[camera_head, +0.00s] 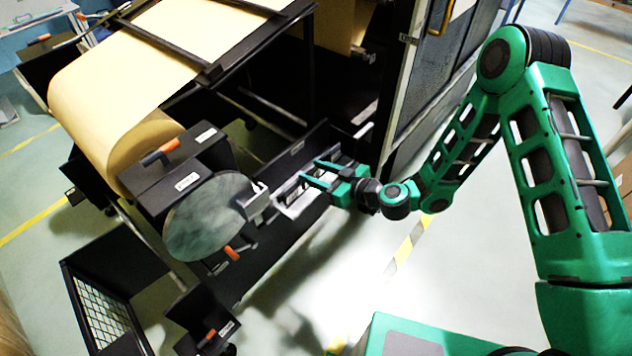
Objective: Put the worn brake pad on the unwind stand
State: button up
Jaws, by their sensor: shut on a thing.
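My gripper (300,192) is shut on a small piece, which I take to be the worn brake pad. The fingers mostly hide it, and its shape and wear cannot be made out. The unwind stand (165,180) is a dark frame with the big kraft paper roll (95,110) on it. A grey brake disc (208,218) faces me at its near end, with a pale bracket (257,203) at the disc's right edge. My gripper is just right of this bracket, beside the stand's dark lower beam. I cannot tell whether it touches either.
A dark bin with a mesh side (100,310) stands at lower left. A small black box with an orange handle (203,318) is beside it. A tall cabinet with a dark panel (445,65) rises behind my arm. The floor below my gripper is clear.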

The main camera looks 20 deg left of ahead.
jog(key=shift+f, duration=2.35)
jog(key=o, duration=1.1)
jog(key=v, duration=1.2)
